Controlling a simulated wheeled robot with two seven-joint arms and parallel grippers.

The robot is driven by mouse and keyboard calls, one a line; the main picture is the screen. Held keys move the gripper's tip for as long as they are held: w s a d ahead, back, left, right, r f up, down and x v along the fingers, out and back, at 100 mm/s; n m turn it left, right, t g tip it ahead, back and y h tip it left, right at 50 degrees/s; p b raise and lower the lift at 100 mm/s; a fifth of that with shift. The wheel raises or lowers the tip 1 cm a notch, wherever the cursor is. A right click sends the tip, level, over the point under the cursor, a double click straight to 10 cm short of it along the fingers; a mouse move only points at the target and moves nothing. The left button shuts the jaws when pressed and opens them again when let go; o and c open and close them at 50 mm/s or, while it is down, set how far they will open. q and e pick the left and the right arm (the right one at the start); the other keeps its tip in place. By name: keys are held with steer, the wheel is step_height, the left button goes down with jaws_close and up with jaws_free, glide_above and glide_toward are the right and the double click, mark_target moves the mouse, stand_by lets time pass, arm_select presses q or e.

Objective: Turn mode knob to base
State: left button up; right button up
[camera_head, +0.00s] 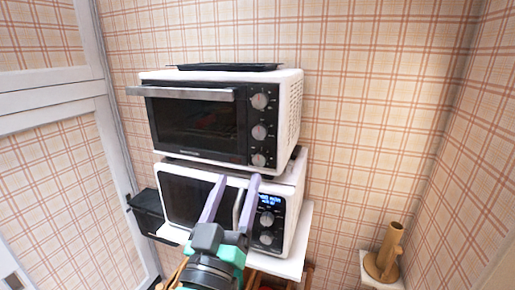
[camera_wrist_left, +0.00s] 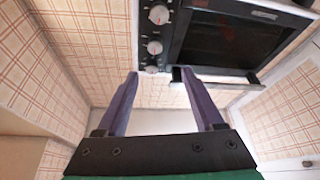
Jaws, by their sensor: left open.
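In the head view, a white toaster oven (camera_head: 296,105) with a black front has three silver knobs in a column at its right: upper (camera_head: 259,101), middle (camera_head: 259,132) and lower (camera_head: 258,160). Which knob is the mode knob cannot be read. My left gripper (camera_head: 237,180) is open, with nothing between its purple fingers, and overlaps the microwave below. The left wrist view looks inverted, with the oven's knob column (camera_wrist_left: 154,47) and door (camera_wrist_left: 220,42) ahead of the left gripper (camera_wrist_left: 159,74). No contact with a knob is clear. My right gripper is out of view.
The oven stands on a white microwave (camera_head: 288,220) with a lit blue display and two knobs. A black tray (camera_head: 228,67) lies on the oven. The oven's door handle (camera_head: 182,93) sticks out. A brown cylindrical object (camera_head: 386,258) stands at the right.

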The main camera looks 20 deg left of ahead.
arm_select(q)
steer(key=b, duration=0.6)
glide_toward(259, 136)
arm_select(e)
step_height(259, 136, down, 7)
arm_select(q)
steer(key=shift+m+h, duration=0.4)
steer(key=p+x, duration=0.5)
steer(key=x, duration=0.3)
steer(key=shift+a+r, duration=0.2)
steer(key=shift+w, duration=0.4)
jaws_close()
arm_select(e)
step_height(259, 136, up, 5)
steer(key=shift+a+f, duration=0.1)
